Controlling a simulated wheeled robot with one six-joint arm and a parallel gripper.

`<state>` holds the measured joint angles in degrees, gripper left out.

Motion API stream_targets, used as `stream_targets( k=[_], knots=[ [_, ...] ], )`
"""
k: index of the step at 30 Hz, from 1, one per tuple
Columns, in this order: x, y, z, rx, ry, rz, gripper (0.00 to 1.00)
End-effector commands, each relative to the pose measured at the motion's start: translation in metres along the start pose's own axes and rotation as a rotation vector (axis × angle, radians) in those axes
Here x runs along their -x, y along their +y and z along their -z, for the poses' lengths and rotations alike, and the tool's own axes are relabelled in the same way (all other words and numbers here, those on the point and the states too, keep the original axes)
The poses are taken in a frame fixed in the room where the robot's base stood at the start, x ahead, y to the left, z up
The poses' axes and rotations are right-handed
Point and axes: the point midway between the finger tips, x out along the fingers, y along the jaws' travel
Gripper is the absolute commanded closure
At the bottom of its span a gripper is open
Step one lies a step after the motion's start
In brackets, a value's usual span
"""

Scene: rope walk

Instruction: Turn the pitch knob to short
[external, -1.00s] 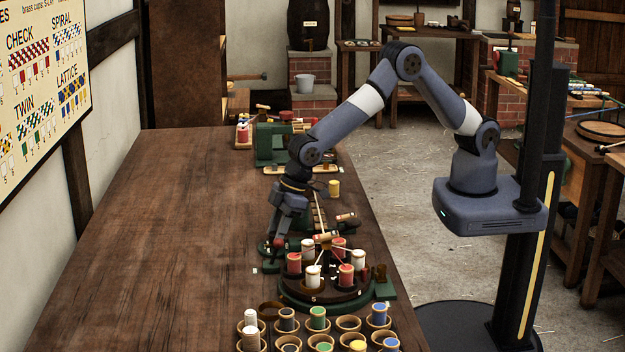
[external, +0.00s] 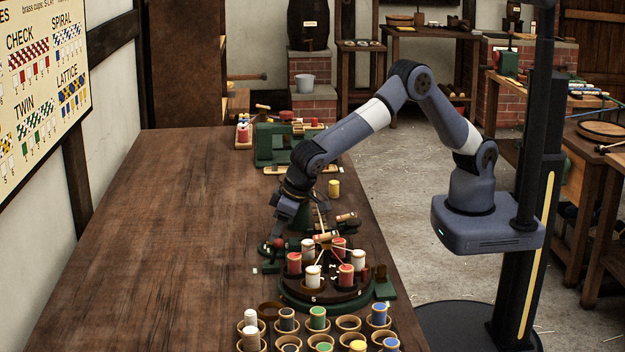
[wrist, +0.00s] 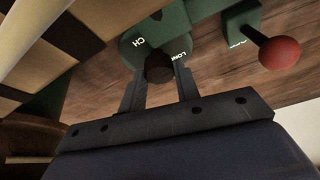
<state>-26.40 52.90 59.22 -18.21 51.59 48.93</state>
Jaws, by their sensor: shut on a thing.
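The pitch knob (wrist: 159,68) is a dark round knob on a green plate (wrist: 170,22) in the wrist view. The plate carries white lettering, partly hidden: "CH" left of the knob and "LON" above right of it. No "short" mark shows, and I cannot tell which way the knob points. My gripper (wrist: 158,84) is shut on the knob, one finger on each side. In the external view my gripper (external: 275,236) reaches down at the green machine's left end, and the knob is hidden there.
A red ball-topped lever (wrist: 280,53) stands right of the knob. A round carrier (external: 325,291) with several red and white bobbins is just in front of my gripper. Cups of coloured spools (external: 318,322) stand nearer the camera. The bench's left side (external: 150,230) is clear.

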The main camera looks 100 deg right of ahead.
Motion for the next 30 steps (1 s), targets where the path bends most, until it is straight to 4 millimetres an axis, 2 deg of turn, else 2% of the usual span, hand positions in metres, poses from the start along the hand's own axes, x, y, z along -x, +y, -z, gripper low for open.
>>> stream_targets(
  k=[11, 26, 27, 30],
  knots=[
    [-0.0002, -0.0014, 0.0001, -0.135, 0.0, -0.055, 0.92],
    [0.0004, -0.0014, 0.0002, -0.151, -0.001, -0.061, 0.92],
    [0.0004, -0.0014, 0.0002, -0.15, 0.0, -0.061, 0.66],
    [0.0003, -0.0014, 0.0002, -0.15, -0.001, -0.061, 0.58]
  ],
)
